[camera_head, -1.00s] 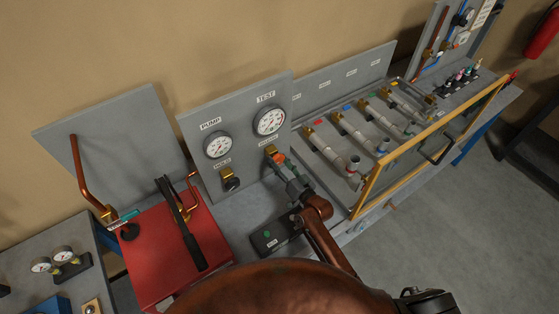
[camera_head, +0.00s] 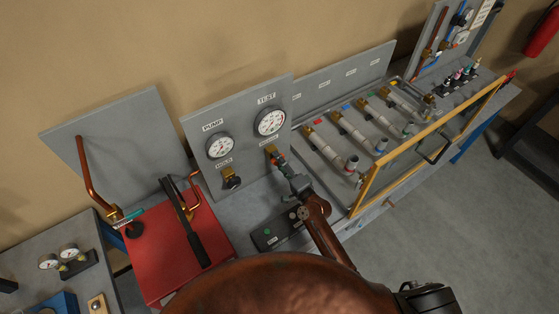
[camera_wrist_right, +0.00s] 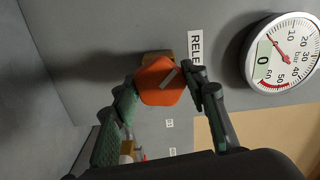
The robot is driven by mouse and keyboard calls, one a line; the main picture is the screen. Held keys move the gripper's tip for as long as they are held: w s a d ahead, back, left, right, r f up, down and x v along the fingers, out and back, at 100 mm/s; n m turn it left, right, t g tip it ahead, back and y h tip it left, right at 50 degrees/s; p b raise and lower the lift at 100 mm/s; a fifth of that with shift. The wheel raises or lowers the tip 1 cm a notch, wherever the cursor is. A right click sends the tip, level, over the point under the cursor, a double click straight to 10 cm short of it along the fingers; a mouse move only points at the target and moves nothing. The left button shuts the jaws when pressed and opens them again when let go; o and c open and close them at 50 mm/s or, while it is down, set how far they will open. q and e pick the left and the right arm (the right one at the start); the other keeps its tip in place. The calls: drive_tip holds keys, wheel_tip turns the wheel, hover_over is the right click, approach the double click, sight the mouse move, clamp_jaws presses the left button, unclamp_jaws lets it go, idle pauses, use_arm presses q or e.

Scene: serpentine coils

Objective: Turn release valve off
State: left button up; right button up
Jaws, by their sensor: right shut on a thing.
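The release valve has an orange-red knob (camera_wrist_right: 160,82) with a grey pointer mark, on a brass body (camera_head: 270,150) below the TEST gauge (camera_head: 269,121). A label that begins "RELE" (camera_wrist_right: 195,45) is beside it in the wrist view. My right gripper (camera_wrist_right: 163,88) has one finger on each side of the knob and is shut on it. In the head view my right gripper (camera_head: 281,162) reaches up to the valve and mostly hides the knob. My left gripper is not in view.
The HOLD valve (camera_head: 231,178) sits left on the same grey panel, under the PUMP gauge (camera_head: 220,145). A red pump box (camera_head: 165,255) with a black lever is further left. A yellow-framed guard (camera_head: 372,180) and pipes are to the right. A dark button box (camera_head: 279,229) lies below.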

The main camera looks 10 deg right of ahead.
drive_tip(key=m, duration=0.4)
drive_tip(key=shift+r+m+p, duration=0.15)
drive_tip(key=shift+m+p, duration=0.15)
drive_tip(key=shift+p, duration=0.1)
drive_tip(key=m, duration=0.4)
drive_tip(key=shift+p, duration=0.4)
drive_tip(key=shift+w+r+m, duration=0.1)
drive_tip(key=shift+m, duration=0.2)
drive_tip(key=o, duration=1.2)
drive_tip(key=shift+f, duration=0.2)
drive_tip(key=v, duration=1.2)
